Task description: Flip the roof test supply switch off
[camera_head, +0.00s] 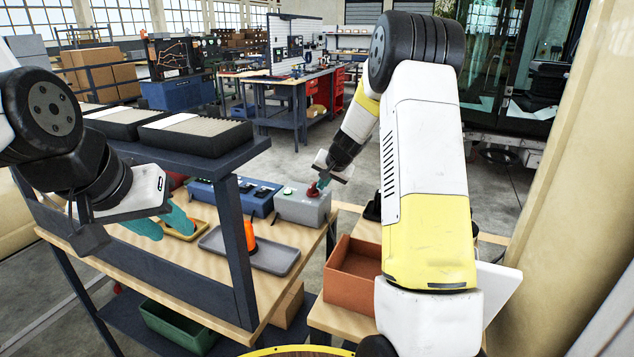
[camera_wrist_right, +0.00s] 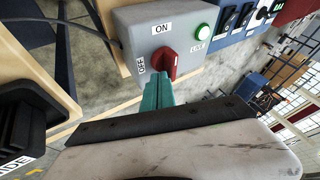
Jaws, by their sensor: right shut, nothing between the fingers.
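The roof test supply switch is a red rotary handle (camera_wrist_right: 163,62) on a grey box (camera_wrist_right: 135,22). In the head view the grey box (camera_head: 300,208) stands on the bench's right end, with the red handle (camera_head: 312,190) on top. An ON label (camera_wrist_right: 161,28) and an OFF label (camera_wrist_right: 141,65) sit by the handle. A green lamp (camera_wrist_right: 201,32) marked LIVE looks lit. My right gripper (camera_wrist_right: 158,92) has its teal fingers shut and empty, close against the handle; contact is unclear. It also shows in the head view (camera_head: 323,182). My left gripper (camera_head: 162,224) is open, fingers apart, over the bench.
A blue switch box (camera_head: 240,195) stands left of the grey box. A dark shelf (camera_head: 215,160) overhangs the bench. A red-brown bin (camera_head: 355,275) stands to the right.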

